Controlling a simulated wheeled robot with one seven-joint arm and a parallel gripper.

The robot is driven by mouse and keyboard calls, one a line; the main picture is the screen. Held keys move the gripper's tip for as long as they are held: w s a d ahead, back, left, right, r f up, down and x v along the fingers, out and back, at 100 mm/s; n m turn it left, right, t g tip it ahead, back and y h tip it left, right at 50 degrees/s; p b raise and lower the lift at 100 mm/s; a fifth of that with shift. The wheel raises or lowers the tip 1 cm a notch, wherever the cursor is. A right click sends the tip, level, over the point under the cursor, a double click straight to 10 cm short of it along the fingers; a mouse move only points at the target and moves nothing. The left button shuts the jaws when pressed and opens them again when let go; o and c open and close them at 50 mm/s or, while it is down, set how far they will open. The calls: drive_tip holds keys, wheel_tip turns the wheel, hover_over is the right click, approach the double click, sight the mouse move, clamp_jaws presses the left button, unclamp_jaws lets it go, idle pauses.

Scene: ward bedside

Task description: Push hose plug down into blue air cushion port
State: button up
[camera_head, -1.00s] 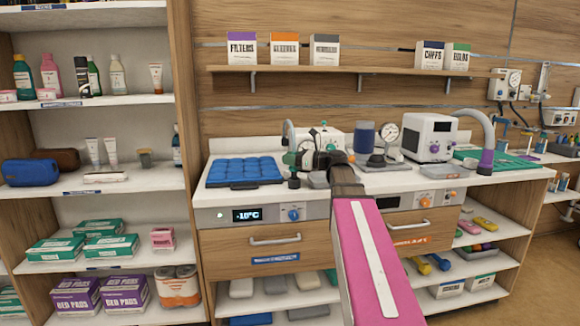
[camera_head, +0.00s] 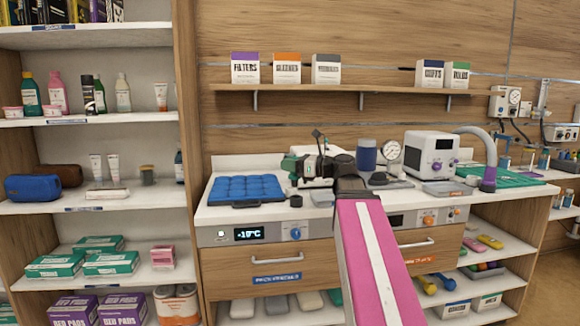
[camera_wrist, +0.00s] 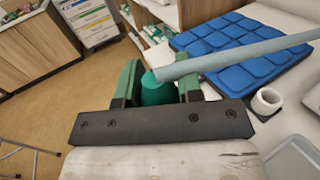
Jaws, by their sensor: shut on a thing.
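My gripper (camera_wrist: 160,88) is shut on the green hose plug (camera_wrist: 157,90), between its two green fingers. A grey-blue hose (camera_wrist: 235,56) runs from the plug to the right in the wrist view. In the head view my gripper (camera_head: 298,168) is above the worktop, right of the blue air cushion (camera_head: 240,188). The cushion, a padded grid, also shows in the wrist view (camera_wrist: 225,42), partly crossed by the hose. A white ring-shaped fitting (camera_wrist: 267,101) is beside the cushion; I cannot tell whether it is the port. The plug is apart from it.
The worktop (camera_head: 225,214) also holds a dark blue jar (camera_head: 366,156), a round gauge (camera_head: 389,152) and a white machine (camera_head: 431,152) at the back. A grey tray (camera_wrist: 296,160) lies near the ring. A stocked shelf unit (camera_head: 90,208) stands at the left.

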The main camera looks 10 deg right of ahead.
drive_tip(key=shift+s, duration=0.1)
drive_tip(key=shift+w+d+f, duration=0.4)
drive_tip(key=shift+w+f, duration=0.65)
drive_tip(key=shift+w, duration=2.4)
drive_tip(key=shift+w+d+f, duration=0.4)
drive_tip(key=shift+w+f, duration=0.7)
drive_tip(key=shift+w, duration=2.35)
drive_tip(key=shift+w+d+f, duration=0.4)
drive_tip(key=shift+w+f, duration=0.65)
drive_tip(key=shift+w, duration=2.4)
drive_tip(key=shift+f, duration=1.9)
drive_tip(key=o, duration=1)
drive_tip(key=v, duration=1)
drive_tip(key=shift+s+d, duration=0.15)
drive_tip(key=shift+d, duration=0.2)
